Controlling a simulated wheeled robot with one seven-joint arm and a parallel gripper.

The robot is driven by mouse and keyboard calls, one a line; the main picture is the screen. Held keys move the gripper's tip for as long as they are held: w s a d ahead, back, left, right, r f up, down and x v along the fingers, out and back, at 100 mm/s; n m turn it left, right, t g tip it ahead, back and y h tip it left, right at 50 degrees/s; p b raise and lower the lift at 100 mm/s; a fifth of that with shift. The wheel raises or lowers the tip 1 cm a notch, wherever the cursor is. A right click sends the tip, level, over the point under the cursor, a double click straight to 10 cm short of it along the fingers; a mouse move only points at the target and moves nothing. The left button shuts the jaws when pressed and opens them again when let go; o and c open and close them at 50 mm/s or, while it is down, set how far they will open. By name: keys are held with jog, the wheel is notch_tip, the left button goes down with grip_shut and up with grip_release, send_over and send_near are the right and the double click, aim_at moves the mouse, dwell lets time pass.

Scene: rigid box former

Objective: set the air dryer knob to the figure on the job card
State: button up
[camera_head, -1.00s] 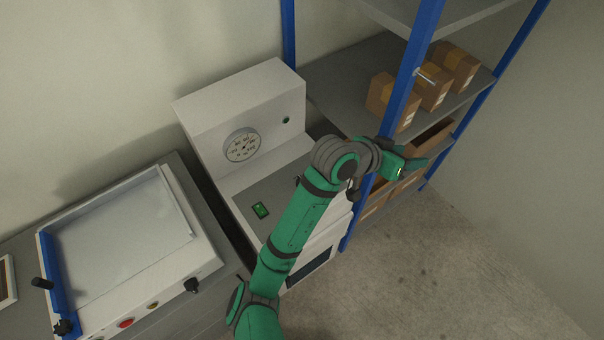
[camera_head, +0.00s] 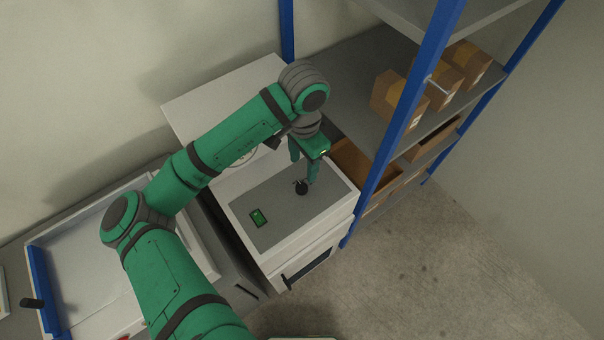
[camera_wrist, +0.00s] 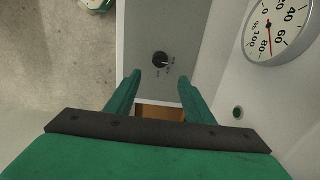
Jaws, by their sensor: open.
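A small black knob (camera_head: 301,186) stands on the grey top panel of a white machine. It also shows in the wrist view (camera_wrist: 160,59), with a pale mark and tiny scale marks too small to read. My gripper (camera_head: 304,168) points down over the panel close to the knob. In the wrist view its two fingers (camera_wrist: 160,76) are apart with nothing between them, and the knob appears just beyond the tips, roughly centred. I cannot tell whether a finger touches it. I cannot make out a readable job card.
A round percent gauge (camera_wrist: 280,30) with a red needle between 60 and 80 is on the machine's upright face, beside a green button (camera_wrist: 238,112). A small green display (camera_head: 259,217) lies on the panel. A blue-post shelf (camera_head: 405,100) with cartons (camera_head: 398,101) stands close at right.

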aim_at(302, 185)
jog(key=f, duration=0.9)
jog(key=shift+s+a+f, duration=0.25)
jog(key=shift+s+a, duration=0.05)
jog(key=shift+d+f, duration=0.1)
jog(key=shift+f, duration=0.45)
jog(key=shift+w, duration=0.1)
jog(key=c, duration=1)
